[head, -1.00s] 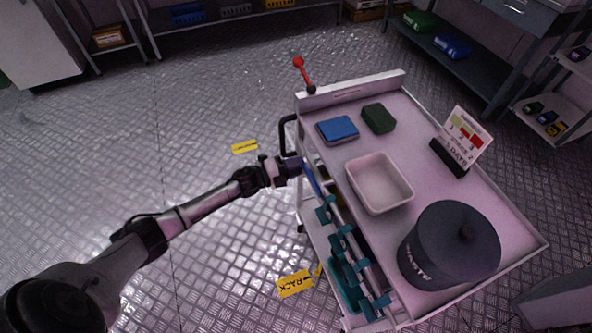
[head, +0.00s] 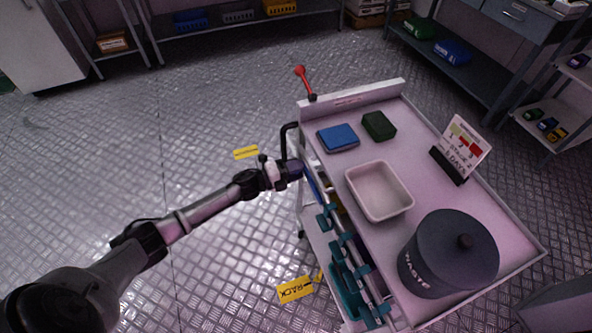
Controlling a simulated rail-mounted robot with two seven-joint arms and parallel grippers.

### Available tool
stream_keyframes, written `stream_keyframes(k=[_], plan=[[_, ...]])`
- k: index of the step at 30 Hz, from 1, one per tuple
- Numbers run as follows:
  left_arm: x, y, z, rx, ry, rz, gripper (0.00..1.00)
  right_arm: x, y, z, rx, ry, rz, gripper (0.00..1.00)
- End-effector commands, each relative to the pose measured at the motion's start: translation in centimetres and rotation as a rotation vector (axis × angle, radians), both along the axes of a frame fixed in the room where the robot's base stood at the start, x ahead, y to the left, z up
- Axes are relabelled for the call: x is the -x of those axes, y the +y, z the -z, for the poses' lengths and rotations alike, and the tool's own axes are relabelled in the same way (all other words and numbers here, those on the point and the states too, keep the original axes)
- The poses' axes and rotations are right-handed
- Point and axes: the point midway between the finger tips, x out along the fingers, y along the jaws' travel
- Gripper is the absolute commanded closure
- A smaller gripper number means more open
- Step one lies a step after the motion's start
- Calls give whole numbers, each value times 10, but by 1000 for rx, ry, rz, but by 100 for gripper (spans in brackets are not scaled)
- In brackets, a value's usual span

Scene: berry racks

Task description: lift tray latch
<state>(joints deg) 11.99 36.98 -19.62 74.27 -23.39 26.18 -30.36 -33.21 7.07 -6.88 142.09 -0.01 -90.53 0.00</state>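A red-tipped lever (head: 305,82) stands up at the far left corner of the white cart (head: 511,216); I cannot tell whether it is the tray latch. My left arm reaches in from the left, and my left gripper (head: 296,170) is at the cart's left side, just below the black handle (head: 285,140). Its fingertips are too small and dark to tell whether they are open or shut. Teal clips on a rail (head: 353,256) line the cart's left side, nearer than the gripper. My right gripper is not in view.
On the cart top are a blue box (head: 338,137), a dark green block (head: 378,126), an empty white bin (head: 380,191), a sign (head: 463,146) and a black waste pot (head: 448,254). Yellow labels, one reading RACK (head: 295,290), lie on the floor. Open floor lies left.

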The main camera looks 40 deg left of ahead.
Motion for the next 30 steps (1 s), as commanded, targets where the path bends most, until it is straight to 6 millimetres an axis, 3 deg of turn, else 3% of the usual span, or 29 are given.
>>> stream_keyframes(k=[5, 15, 30], plan=[[0, 0, 0, 0, 1, -1, 47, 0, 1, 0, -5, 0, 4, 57], [6, 4, 1, 0, 4, -1, 47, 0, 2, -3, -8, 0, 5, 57], [86, 47, 0, 0, 7, -2, 47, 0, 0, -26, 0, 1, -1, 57]])
